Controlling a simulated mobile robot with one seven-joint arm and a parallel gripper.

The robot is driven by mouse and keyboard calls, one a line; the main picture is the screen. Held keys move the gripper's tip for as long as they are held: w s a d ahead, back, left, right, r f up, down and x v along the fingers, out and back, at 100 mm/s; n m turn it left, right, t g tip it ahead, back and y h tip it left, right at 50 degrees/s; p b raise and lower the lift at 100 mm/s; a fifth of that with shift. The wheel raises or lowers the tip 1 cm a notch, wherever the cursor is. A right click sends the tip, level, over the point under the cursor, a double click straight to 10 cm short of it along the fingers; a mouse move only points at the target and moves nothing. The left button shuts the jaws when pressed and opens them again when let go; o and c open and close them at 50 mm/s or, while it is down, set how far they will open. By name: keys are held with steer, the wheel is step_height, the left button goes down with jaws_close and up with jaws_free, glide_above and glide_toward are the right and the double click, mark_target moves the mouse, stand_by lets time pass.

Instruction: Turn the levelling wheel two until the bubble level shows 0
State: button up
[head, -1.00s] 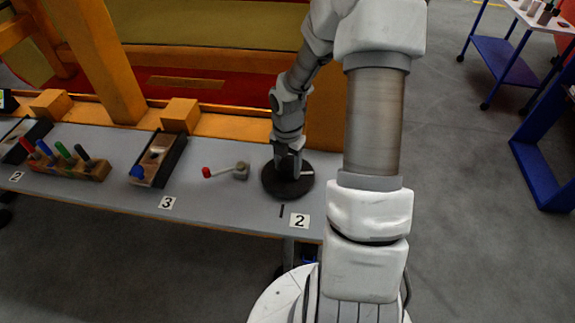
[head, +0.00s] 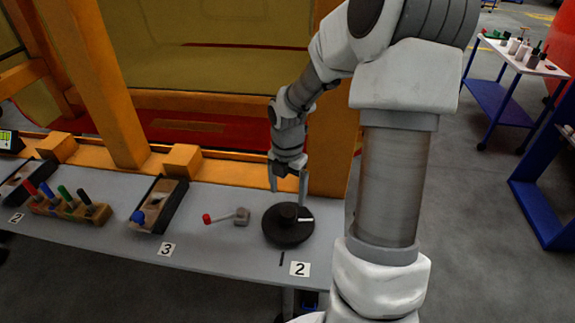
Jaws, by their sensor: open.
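The levelling wheel two (head: 276,234) is a dark round wheel with a raised hub and a white mark pointing right. It lies near the right end of the grey bench, behind a label "2" (head: 300,269) and a short dark line on the bench. My gripper (head: 288,190) is open and points down. Its fingers are above and behind the wheel's hub, apart from it and empty. A device with a small lit green display (head: 8,139) is at the far left edge, partly cut off; I cannot read it. I cannot identify the bubble level for certain.
A red-knobbed lever (head: 226,218) stands left of the wheel. Further left are a dark box with a blue knob (head: 158,203), labelled "3", and a wooden block with several coloured pegs (head: 68,205). Orange posts and blocks line the bench's back. A blue cart stands at right.

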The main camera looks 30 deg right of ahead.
step_height(320, 180, up, 8)
steer(key=shift+p, duration=0.3)
stand_by(0.3)
